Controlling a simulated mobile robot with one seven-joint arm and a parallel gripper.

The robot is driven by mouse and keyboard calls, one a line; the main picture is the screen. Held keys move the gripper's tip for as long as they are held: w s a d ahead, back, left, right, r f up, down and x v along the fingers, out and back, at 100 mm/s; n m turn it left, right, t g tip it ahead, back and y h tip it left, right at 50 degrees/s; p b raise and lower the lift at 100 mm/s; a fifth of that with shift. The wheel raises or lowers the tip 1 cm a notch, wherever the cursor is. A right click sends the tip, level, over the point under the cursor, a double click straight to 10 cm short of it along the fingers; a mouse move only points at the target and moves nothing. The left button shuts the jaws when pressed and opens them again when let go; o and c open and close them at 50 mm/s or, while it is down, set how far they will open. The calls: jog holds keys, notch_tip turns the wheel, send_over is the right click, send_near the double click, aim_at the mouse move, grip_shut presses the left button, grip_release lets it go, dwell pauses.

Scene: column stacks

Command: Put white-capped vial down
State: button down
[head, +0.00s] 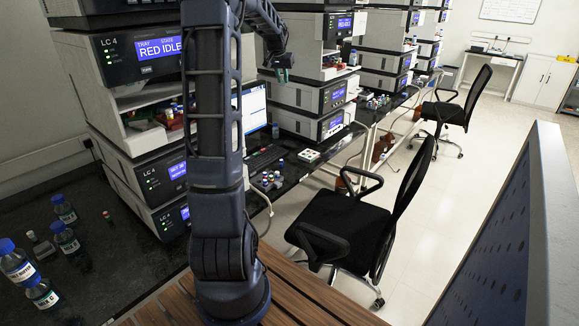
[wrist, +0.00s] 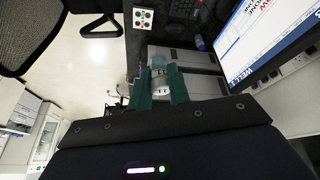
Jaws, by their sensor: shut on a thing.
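My gripper shows in the wrist view (wrist: 160,82), with its two green fingers closed on a small pale, clear vial (wrist: 158,64). In the head view my gripper (head: 282,74) is up in front of the middle instrument stack, above the bench. The vial is too small to make out there.
A black bench (head: 292,146) carries a monitor (head: 254,108), a keyboard (head: 264,158), a small white box with coloured dots (head: 308,155) and several small vials (head: 268,180). A black chair (head: 335,225) stands before it. Blue-capped bottles (head: 66,240) stand at left.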

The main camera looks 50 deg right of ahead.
jog(key=shift+m, duration=0.8)
jog(key=s+f, duration=0.1)
jog(key=f, duration=1.2)
jog(key=s+f, duration=0.2)
jog(key=f, duration=1.1)
jog(key=s+f, duration=0.1)
jog(key=f, duration=1.3)
jog(key=shift+s, duration=0.3)
jog(key=shift+f, duration=2.1)
jog(key=c, duration=1.8)
grip_release()
jog(key=shift+f, duration=0.15)
jog(key=o, duration=0.5)
jog(key=v, duration=1.2)
jog(key=shift+w, duration=0.1)
